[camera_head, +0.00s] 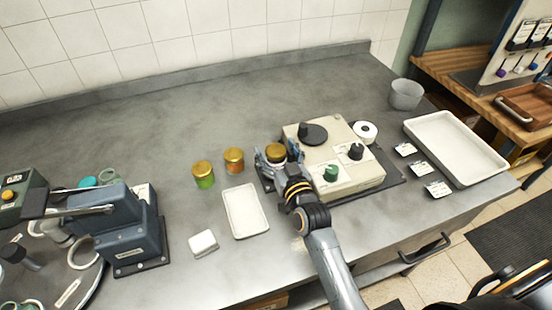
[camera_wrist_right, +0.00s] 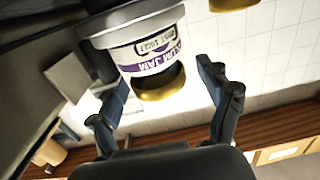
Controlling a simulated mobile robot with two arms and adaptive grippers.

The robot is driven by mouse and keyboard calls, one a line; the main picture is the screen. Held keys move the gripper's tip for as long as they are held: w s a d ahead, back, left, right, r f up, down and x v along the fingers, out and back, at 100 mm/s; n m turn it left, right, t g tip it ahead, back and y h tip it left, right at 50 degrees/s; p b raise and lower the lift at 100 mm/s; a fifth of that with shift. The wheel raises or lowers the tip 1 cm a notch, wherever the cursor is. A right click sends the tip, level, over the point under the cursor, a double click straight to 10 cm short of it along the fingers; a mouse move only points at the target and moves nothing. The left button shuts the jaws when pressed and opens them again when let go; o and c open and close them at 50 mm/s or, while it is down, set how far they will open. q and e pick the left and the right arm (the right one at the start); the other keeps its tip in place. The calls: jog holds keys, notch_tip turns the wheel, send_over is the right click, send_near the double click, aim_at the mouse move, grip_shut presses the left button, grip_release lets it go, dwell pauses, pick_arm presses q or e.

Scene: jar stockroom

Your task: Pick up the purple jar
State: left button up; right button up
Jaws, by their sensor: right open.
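My left gripper is not in view.
A green jar (camera_head: 204,179) and an orange jar (camera_head: 234,162) stand left of my right gripper. A beige machine (camera_head: 350,175) stands close on its right. A white tray (camera_head: 245,228) and small white block (camera_head: 203,242) lie in front. The counter behind is clear.

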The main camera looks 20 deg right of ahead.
jog(key=shift+c, duration=0.4)
jog(key=c, duration=1.4)
jog(key=shift+o, duration=0.2)
